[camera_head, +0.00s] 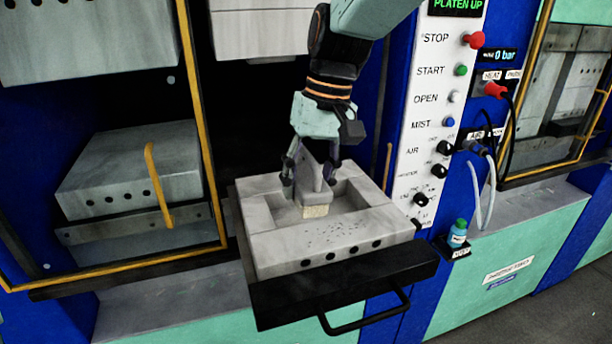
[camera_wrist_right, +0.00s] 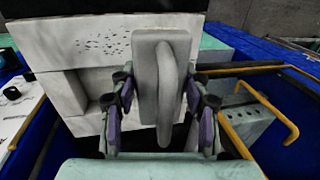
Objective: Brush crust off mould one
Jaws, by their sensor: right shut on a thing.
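The mould (camera_head: 262,240) is a pale grey block with a square recess, resting on a black pulled-out tray (camera_head: 290,300). Dark crust specks (camera_head: 335,232) lie on its front rim; they also show in the right wrist view (camera_wrist_right: 100,43). My right gripper (camera_head: 308,180) is shut on the grey handle of a brush (camera_head: 316,211), whose pale bristle end is low in the recess. In the right wrist view the brush (camera_wrist_right: 150,75) stands between the fingers. Whether the bristles touch the mould is unclear. My left gripper is not in view.
A control panel (camera_head: 430,120) with buttons and knobs stands right of the mould. A small blue bottle (camera_head: 457,233) sits on a holder below it. Yellow-framed guards (camera_head: 205,120) flank the opening, and a black tray handle (camera_head: 365,318) sticks out in front.

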